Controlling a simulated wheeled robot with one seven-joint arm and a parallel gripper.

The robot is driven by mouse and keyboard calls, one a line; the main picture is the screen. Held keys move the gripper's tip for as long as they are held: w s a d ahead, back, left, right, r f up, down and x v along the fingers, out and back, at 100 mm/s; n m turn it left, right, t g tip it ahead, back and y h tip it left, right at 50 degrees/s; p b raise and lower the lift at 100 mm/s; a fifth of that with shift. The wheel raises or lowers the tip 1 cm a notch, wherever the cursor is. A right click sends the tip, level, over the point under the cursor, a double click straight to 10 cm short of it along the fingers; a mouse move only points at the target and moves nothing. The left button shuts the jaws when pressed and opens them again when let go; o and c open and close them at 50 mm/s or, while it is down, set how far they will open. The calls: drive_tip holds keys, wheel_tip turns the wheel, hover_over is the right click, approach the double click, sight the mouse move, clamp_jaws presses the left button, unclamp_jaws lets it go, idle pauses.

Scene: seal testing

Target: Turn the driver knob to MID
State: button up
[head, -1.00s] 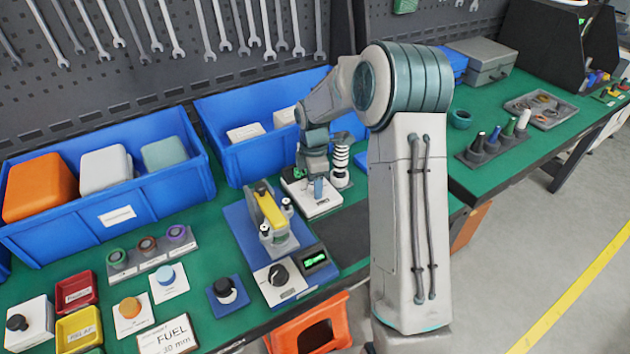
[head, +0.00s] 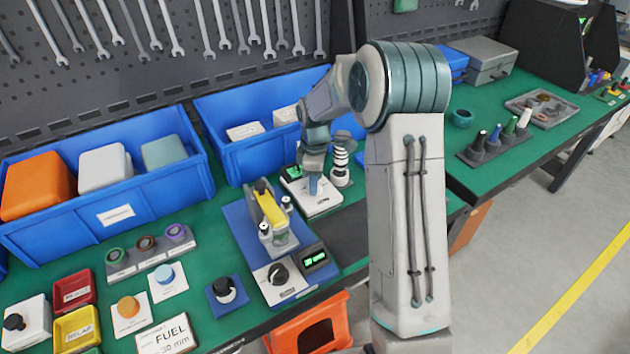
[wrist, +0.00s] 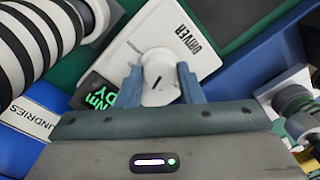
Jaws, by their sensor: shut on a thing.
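The driver unit (head: 318,203) is a white plate on the bench below my gripper. In the wrist view its plate (wrist: 205,50) reads "DRIVER" and carries a round white knob (wrist: 158,70) with a dark pointer line. My gripper (wrist: 160,82) has its two blue fingers on either side of the knob and is shut on it. In the head view my gripper (head: 314,184) points down at the unit and hides the knob. A small display with green text (wrist: 103,97) sits beside the knob, partly cut off by my gripper; its text is not fully readable.
A black-and-white ribbed column (head: 341,163) stands close to the driver unit. A blue-based fixture with a yellow lever (head: 268,208) is at its left, with a black knob (head: 278,273) in front. Blue bins (head: 265,125) stand behind.

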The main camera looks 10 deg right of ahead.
drive_tip(key=m+b, duration=0.1)
drive_tip(key=m, duration=0.4)
drive_tip(key=shift+m, duration=0.3)
drive_tip(key=m+b, duration=0.1)
drive_tip(key=m, duration=0.4)
drive_tip(key=shift+m+t, duration=0.3)
drive_tip(key=shift+r, duration=0.1)
drive_tip(key=o, duration=1)
drive_tip(key=shift+c, duration=0.2)
wheel_tip(320, 180, up, 14)
drive_tip(key=shift+d, duration=0.35)
